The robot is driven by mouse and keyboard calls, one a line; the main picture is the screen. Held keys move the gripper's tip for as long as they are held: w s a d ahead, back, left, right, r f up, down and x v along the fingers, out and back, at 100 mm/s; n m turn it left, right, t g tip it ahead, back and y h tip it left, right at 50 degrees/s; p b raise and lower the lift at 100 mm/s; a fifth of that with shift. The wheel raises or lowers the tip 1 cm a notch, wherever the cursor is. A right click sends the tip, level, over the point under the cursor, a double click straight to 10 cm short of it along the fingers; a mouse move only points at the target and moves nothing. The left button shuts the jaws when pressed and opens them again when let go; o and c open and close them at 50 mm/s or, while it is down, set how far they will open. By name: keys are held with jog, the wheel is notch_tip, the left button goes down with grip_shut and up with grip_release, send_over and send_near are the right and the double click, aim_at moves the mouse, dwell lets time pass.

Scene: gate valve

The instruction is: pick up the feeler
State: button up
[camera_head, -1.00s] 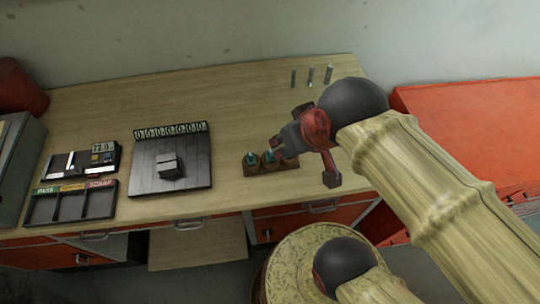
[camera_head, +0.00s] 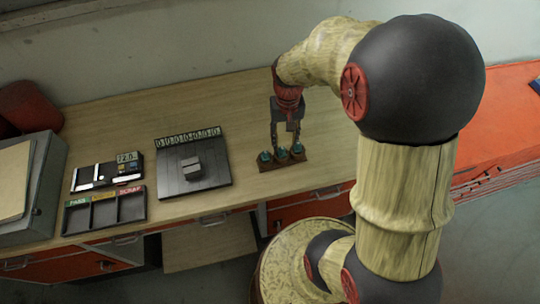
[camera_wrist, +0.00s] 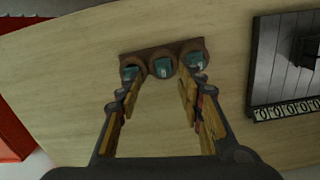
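No object can be told for certain as the feeler. A wooden block (camera_head: 297,164) on the bench holds three dark round pieces with teal tops (camera_head: 282,153), standing in a row. My gripper (camera_head: 285,146) points down over this block, fingers apart. In the wrist view my gripper (camera_wrist: 160,82) is open and empty, and the middle teal-topped piece (camera_wrist: 163,67) shows between and beyond the fingertips. The outer two pieces lie close to the lines of the fingertips; I cannot tell whether anything touches.
A black slatted board (camera_head: 210,178) with a grey block (camera_head: 191,168) lies left of my gripper. Farther left are a black instrument tray (camera_head: 92,177) and a three-part sorting tray (camera_head: 104,209). Bare bench (camera_head: 190,105) lies behind them.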

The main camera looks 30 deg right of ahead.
aim_at(282, 148)
jog(key=shift+w+r, duration=0.15)
jog(key=shift+w, duration=0.3)
jog(key=shift+d+f, duration=0.2)
jog(key=shift+f, duration=0.7)
jog(key=shift+a+f, duration=0.2)
jog(key=shift+f, duration=0.5)
notch_tip(282, 148, down, 4)
jog(key=shift+a+f+b, duration=0.1)
jog(key=shift+f+b, duration=0.05)
jog(key=shift+b, duration=0.25)
jog(key=shift+c, duration=1.2)
jog(key=c, duration=0.7)
grip_shut()
